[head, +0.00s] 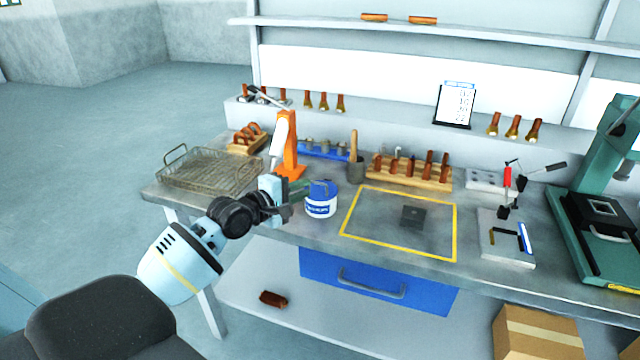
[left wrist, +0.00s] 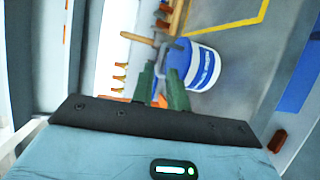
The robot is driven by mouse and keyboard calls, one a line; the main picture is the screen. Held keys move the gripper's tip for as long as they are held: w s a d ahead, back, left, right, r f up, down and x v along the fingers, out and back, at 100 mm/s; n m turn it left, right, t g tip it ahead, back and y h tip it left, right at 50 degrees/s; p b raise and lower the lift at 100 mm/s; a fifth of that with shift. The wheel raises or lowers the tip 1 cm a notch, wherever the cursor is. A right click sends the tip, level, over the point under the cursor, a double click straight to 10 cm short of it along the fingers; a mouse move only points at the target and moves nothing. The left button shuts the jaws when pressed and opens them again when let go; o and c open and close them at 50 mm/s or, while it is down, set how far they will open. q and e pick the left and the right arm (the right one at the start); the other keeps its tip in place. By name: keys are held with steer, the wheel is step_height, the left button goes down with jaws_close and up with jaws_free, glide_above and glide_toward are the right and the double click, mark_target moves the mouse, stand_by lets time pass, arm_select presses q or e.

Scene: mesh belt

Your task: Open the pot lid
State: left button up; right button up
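The pot (head: 320,207) is a small white jar with a blue band, standing upright on the grey workbench. Its blue lid (head: 322,187) is on top. In the left wrist view the pot (left wrist: 203,68) shows just beyond the fingers, with its lid (left wrist: 178,56) toward them. My left gripper (head: 300,188) is at the pot's left side, about at lid height. Its green fingers (left wrist: 160,70) are apart, with nothing seen held between them. I cannot tell whether a finger touches the lid. My right gripper is not in view.
A wire mesh basket (head: 210,170) and an orange stand (head: 289,160) are left of and behind the pot. A mortar with a wooden pestle (head: 354,150) stands behind it. A yellow-outlined area (head: 375,225) lies to the right, with a dark plate (head: 413,216).

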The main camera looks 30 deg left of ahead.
mark_target(318, 183)
arm_select(q)
steer(key=shift+b+x, duration=0.35)
steer(key=shift+x, duration=2.8)
steer(key=shift+c, duration=0.3)
jaws_close()
